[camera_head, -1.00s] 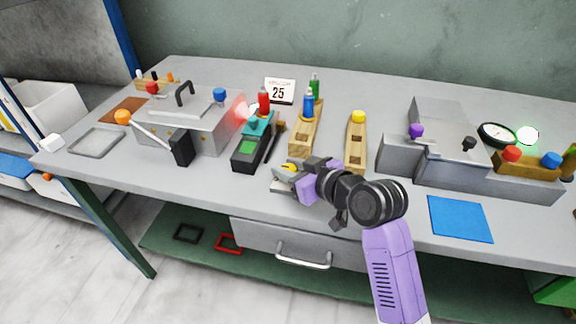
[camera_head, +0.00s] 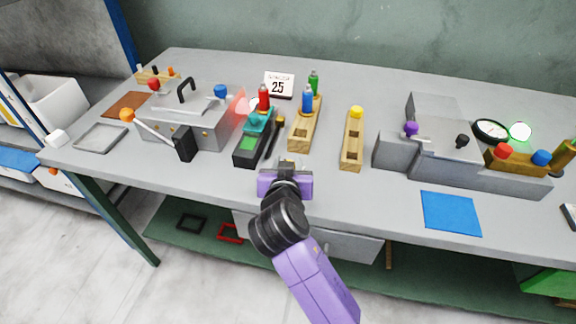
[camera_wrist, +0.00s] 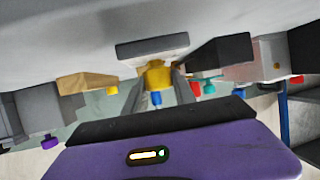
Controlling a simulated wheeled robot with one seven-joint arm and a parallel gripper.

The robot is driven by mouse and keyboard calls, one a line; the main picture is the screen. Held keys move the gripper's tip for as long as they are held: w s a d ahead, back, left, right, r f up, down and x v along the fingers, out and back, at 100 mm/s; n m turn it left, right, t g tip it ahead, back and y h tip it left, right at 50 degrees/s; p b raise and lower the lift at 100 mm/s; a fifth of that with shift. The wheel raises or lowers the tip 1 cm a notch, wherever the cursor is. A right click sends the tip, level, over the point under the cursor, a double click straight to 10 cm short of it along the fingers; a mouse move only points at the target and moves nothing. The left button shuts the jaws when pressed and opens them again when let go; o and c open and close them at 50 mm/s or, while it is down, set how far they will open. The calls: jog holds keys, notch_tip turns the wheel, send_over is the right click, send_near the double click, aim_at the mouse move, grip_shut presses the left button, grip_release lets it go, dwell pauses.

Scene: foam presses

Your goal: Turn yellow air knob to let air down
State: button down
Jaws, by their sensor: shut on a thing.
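The yellow air knob (camera_wrist: 157,75) sits on a small grey base (camera_wrist: 152,46) in the wrist view, which looks upside down. My gripper (camera_wrist: 158,88) has one finger on each side of the knob and is shut on it. In the head view my gripper (camera_head: 286,166) is low over the front of the table, pointing toward the back wall. It hides the knob and most of its base there. How far the knob is turned cannot be told.
A wooden block with another yellow knob (camera_head: 356,112) stands to the right. A green-and-black device (camera_head: 250,147) and a wooden bottle rack (camera_head: 303,131) stand just behind my gripper. Presses stand left (camera_head: 200,125) and right (camera_head: 440,160). A blue sheet (camera_head: 451,213) lies front right.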

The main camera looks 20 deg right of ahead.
jog(key=m+g+h+b, duration=0.2)
jog(key=m, duration=0.1)
jog(key=m+g+h+b, duration=0.1)
jog(key=h+b, duration=0.1)
jog(key=shift+a+f+m, duration=0.1)
jog(key=shift+f+m, duration=0.15)
jog(key=shift+m, duration=0.05)
jog(key=m+g+h+b, duration=0.2)
jog(key=m+g+b, duration=0.1)
jog(key=m+g, duration=0.1)
jog(key=shift+h, duration=0.3)
jog(key=shift+g+b, duration=0.3)
jog(key=shift+g, duration=0.1)
jog(key=c, duration=1)
grip_release()
jog(key=shift+r, duration=0.15)
jog(key=shift+v, duration=3.8)
jog(key=shift+s, duration=0.1)
